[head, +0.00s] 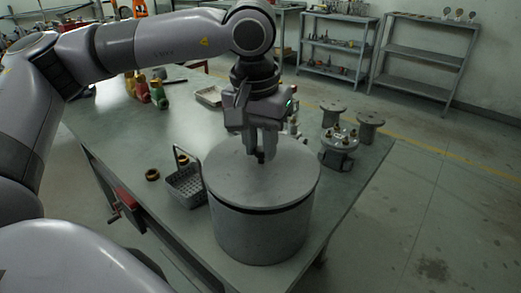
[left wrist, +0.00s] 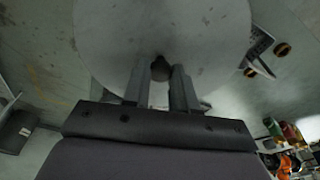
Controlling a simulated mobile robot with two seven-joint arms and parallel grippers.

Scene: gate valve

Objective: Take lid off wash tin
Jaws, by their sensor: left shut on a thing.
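The wash tin (head: 262,228) is a large grey cylinder standing upright near the front corner of the workbench. Its round flat grey lid (head: 290,178) sits over the top, with a dark gap showing between the lid and the tin's body at the front. My left gripper (head: 262,158) points down over the lid's middle, its fingers shut on the lid's small dark knob. In the left wrist view the lid (left wrist: 205,25) fills the upper middle, and the knob (left wrist: 160,68) shows between the fingertips of my left gripper (left wrist: 160,75). My right gripper is not in view.
A grey mesh basket (head: 188,188) with an upright handle stands just left of the tin. Brass rings (head: 152,175) lie beside it. A valve body (head: 339,148) and flanged pieces (head: 370,127) stand to the right. A red vise (head: 127,204) is on the bench's left edge.

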